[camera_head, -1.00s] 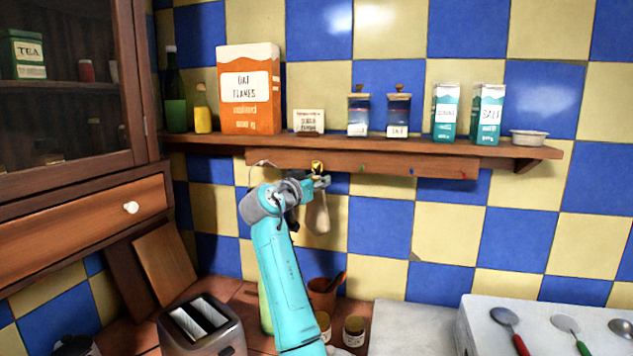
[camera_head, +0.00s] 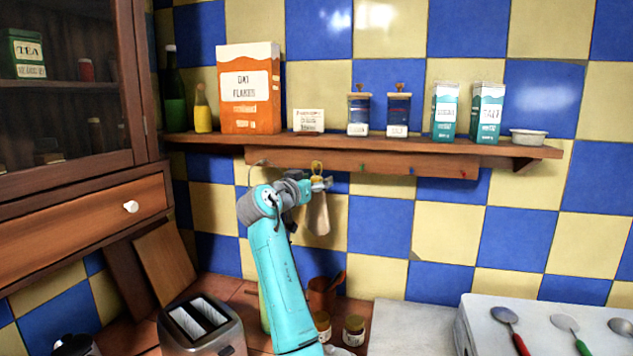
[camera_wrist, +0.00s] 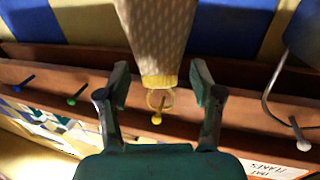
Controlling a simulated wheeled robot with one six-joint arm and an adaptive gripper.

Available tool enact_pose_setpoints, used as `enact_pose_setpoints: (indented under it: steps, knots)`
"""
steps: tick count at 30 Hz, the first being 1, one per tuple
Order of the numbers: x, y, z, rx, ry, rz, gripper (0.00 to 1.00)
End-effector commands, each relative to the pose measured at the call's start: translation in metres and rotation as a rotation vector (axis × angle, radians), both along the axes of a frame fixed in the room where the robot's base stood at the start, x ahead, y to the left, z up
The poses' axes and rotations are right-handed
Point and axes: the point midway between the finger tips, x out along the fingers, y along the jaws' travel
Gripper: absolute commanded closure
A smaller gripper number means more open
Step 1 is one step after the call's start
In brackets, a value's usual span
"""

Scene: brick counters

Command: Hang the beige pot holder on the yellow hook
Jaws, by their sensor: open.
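The beige pot holder (camera_head: 318,215) hangs down below the rail in the head view. In the wrist view the pot holder (camera_wrist: 160,35) has a dotted weave and a yellow end band with a small loop. The loop overlaps the yellow hook (camera_wrist: 157,118) and appears to be around its peg, though the exact contact is too small to be sure. In the head view the loop and yellow hook (camera_head: 317,167) blend together. My gripper (camera_wrist: 160,82) is open, with one finger on each side of the yellow band and visible gaps. It also shows just below the rail (camera_head: 322,184).
The wooden hook rail (camera_head: 340,163) also carries green, blue and red hooks to the right and a wire-like item at the left. Above it, the shelf (camera_head: 400,143) holds an oat flakes box (camera_head: 250,90) and jars. A toaster (camera_head: 200,322) stands below.

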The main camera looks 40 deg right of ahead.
Motion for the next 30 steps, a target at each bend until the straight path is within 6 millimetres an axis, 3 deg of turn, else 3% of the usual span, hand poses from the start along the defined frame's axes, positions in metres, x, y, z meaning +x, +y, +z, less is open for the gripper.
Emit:
enact_pose_setpoints:
  steps: [15,21,30]
  knots:
    - [-0.036,0.086,-0.001,0.000,-0.001,0.003,0.34]
    - [-0.042,0.101,-0.001,0.000,-0.001,0.001,0.34]
    - [-0.044,0.102,-0.001,0.000,-0.001,0.000,0.34]
